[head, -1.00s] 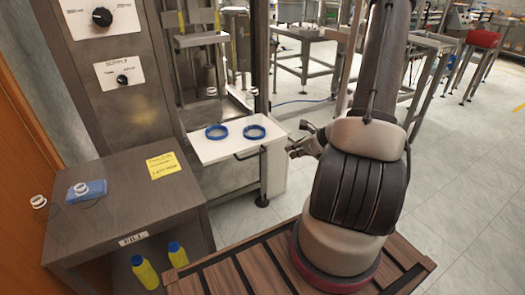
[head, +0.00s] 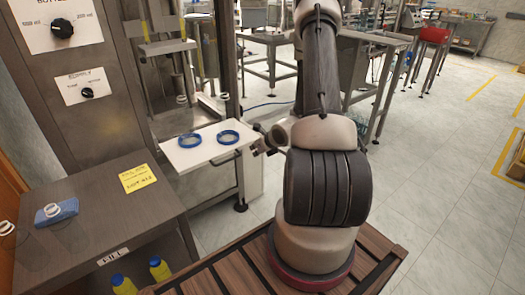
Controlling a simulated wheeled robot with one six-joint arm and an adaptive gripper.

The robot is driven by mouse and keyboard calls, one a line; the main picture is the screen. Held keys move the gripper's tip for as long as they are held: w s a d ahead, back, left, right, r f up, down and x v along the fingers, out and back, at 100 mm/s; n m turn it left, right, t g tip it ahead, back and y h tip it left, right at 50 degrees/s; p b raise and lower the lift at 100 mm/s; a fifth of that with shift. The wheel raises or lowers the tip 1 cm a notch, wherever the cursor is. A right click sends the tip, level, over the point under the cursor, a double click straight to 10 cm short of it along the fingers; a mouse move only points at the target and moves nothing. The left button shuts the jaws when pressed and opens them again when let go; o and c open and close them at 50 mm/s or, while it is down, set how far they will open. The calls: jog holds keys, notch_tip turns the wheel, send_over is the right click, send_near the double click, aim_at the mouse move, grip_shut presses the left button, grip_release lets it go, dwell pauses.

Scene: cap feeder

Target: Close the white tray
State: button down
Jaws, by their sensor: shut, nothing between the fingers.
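The white tray (head: 205,152) juts out from the metal machine, level, at the left of centre in the head view. Two blue rings (head: 189,140) and (head: 228,137) lie on it. A dark handle (head: 226,159) shows on its front side. My gripper (head: 262,143) is at the right end of the tray, close to the handle. It is shut and looks empty. My arm hides part of the gripper, and I cannot tell whether it touches the tray.
A metal side table (head: 110,215) at the left carries a blue cloth (head: 57,211), white caps and a yellow note (head: 138,178). Yellow bottles (head: 160,268) stand below it. The machine's control panel (head: 62,25) rises behind. Open floor lies at the right.

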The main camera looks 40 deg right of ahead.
jog(key=shift+w, duration=1.05)
